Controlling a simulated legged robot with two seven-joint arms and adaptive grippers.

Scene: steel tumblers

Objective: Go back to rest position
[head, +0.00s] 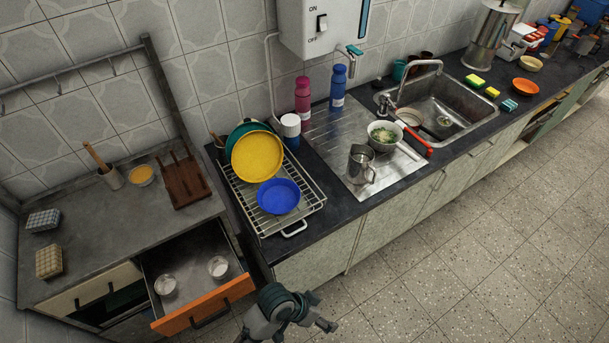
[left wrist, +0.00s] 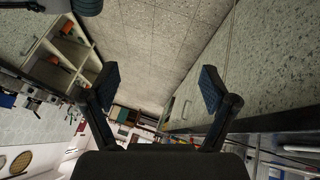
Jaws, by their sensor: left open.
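My left gripper (left wrist: 161,92) shows in the left wrist view with its two dark fingers spread wide apart and nothing between them. In the head view part of my left arm is at the bottom edge, in front of the counter and to the right of the open drawer (head: 199,312). The drawer has an orange front and holds two pale, round tumblers (head: 166,285) (head: 218,267) standing apart. A steel jug (head: 361,166) stands on the sink's drainboard. My right gripper is in neither view.
A wire dish rack (head: 311,199) holds a yellow plate (head: 257,156) and a blue bowl (head: 278,196). A pan of greens (head: 384,132) stands by the sink (head: 456,98). The drawer juts out over the floor. The tiled floor (head: 470,260) to the right is clear.

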